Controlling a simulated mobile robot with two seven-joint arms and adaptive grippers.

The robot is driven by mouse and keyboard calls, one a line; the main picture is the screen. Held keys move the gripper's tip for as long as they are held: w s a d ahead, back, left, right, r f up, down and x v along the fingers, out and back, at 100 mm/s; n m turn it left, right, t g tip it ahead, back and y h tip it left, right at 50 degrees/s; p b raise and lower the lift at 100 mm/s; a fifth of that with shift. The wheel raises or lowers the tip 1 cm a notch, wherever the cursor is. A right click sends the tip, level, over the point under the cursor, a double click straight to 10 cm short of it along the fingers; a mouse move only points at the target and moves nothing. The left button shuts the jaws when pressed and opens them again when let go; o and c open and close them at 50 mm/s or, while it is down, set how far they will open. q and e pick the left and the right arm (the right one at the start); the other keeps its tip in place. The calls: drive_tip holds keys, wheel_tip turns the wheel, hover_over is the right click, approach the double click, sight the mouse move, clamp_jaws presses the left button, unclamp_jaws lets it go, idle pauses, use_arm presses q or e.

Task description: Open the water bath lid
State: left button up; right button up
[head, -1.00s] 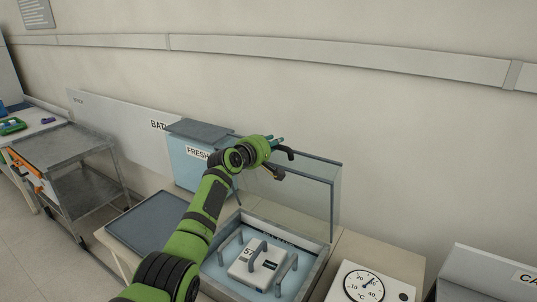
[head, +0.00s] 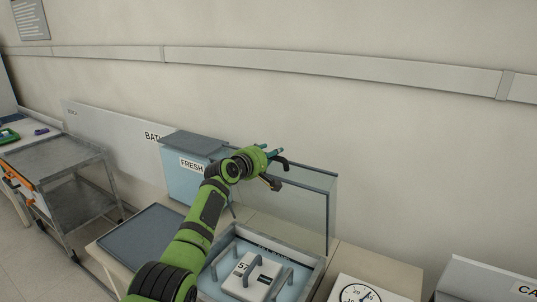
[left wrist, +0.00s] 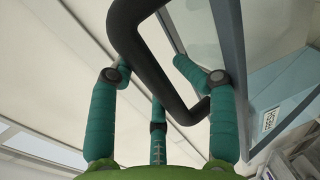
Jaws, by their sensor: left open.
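The water bath lid (head: 300,207) is a clear panel with a grey-blue frame. It stands raised, close to upright, at the back of the water bath (head: 316,270). Its dark bent handle (head: 284,164) is near the top edge. My left gripper (head: 272,152) is at the handle, at the top of the lid. In the left wrist view the teal fingers (left wrist: 150,70) are spread open, and the handle (left wrist: 140,45) passes between and in front of them. Whether any finger touches it I cannot tell. My right gripper is not in view.
A blue FRESH container (head: 184,187) and a dark flat tray (head: 145,236) are to the left. A dial box (head: 362,290) is at the right. The wall is behind the lid.

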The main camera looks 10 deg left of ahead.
use_arm(q)
drive_tip(key=shift+s, duration=0.2)
drive_tip(key=v, duration=1.1)
drive_tip(key=shift+s+a, duration=0.15)
drive_tip(key=shift+s, duration=0.15)
drive_tip(key=shift+r, duration=0.1)
